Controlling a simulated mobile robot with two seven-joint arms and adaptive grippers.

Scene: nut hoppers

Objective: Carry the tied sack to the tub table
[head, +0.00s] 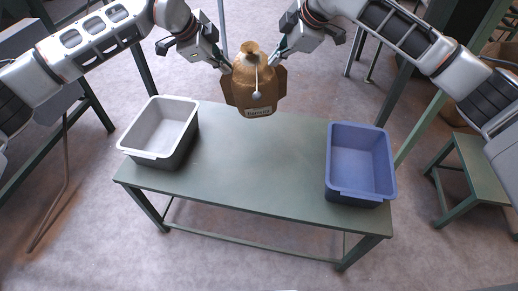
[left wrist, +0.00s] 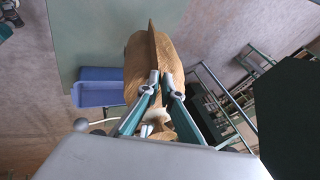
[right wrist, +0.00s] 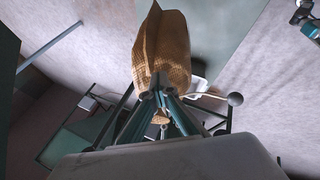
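The tied sack (head: 242,90) is brown, with a gathered neck, a light cord with a pale ball, a label low on its front and a side flap at each side. It hangs upright between my grippers at the far edge of the green tub table (head: 255,165), seemingly above it. My left gripper (head: 227,68) is shut on the left flap; the left wrist view shows the flap (left wrist: 158,50) between the fingers. My right gripper (head: 278,60) is at the right flap; the right wrist view shows its fingertips together on the sack (right wrist: 163,50).
A grey-white tub (head: 151,155) stands at the table's left end and a blue tub (head: 345,190) at its right end. The tabletop between them is bare. A small green stool or table (head: 480,165) stands on the floor at right. Dark frames stand at left and behind.

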